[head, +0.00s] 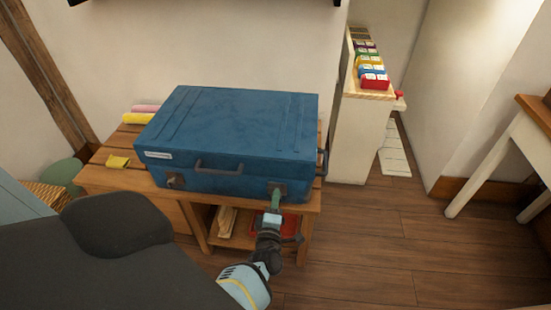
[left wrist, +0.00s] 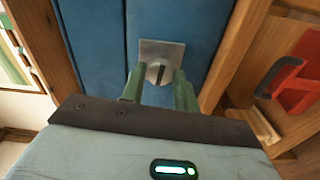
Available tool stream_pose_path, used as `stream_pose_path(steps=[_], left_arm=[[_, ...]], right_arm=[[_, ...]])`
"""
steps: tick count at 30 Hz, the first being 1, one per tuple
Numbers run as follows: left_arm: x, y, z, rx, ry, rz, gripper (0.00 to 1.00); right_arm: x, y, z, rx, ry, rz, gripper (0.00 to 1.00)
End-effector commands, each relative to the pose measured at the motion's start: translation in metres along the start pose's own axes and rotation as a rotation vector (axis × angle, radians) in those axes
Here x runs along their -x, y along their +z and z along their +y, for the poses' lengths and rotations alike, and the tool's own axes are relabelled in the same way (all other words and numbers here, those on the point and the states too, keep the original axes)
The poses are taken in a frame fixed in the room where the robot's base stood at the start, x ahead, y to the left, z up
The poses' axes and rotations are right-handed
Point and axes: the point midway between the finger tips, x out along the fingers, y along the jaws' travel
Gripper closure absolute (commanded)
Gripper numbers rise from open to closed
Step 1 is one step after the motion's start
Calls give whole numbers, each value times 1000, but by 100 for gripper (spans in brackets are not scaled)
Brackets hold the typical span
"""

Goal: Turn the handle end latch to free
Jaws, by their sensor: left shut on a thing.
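A blue suitcase (head: 240,130) lies flat and closed on a wooden bench. Its front has a dark carry handle (head: 218,168), a left latch (head: 176,181) and a right latch (head: 277,186); another handle (head: 324,163) is on its right end. My left gripper (head: 276,196) is at the right latch. In the left wrist view, the latch is a square metal plate (left wrist: 175,50) with a round slotted knob (left wrist: 158,73). The green fingers of my left gripper (left wrist: 158,82) are shut on this knob, one on each side. The slot runs nearly upright there. My right gripper is not in view.
The wooden bench (head: 115,179) has a lower shelf with a red item (head: 262,222). Pink and yellow rolls (head: 139,118) and a yellow cloth (head: 118,161) lie beside the suitcase. A white shelf unit (head: 357,135) stands behind right. Floor to the right is clear.

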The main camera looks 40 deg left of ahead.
Motion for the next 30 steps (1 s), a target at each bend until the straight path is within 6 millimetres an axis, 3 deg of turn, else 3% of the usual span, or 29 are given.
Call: stream_pose_path(steps=[9, 24, 25, 30], left_arm=[[0, 1, -1, 108, -2, -1, 92], [0, 1, 0, 126, -2, -1, 92], [0, 1, 0, 126, -2, -1, 68], [0, 0, 0, 125, -1, -1, 48]], right_arm=[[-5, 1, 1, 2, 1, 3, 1], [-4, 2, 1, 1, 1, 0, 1], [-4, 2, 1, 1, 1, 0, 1], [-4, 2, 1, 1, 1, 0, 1]])
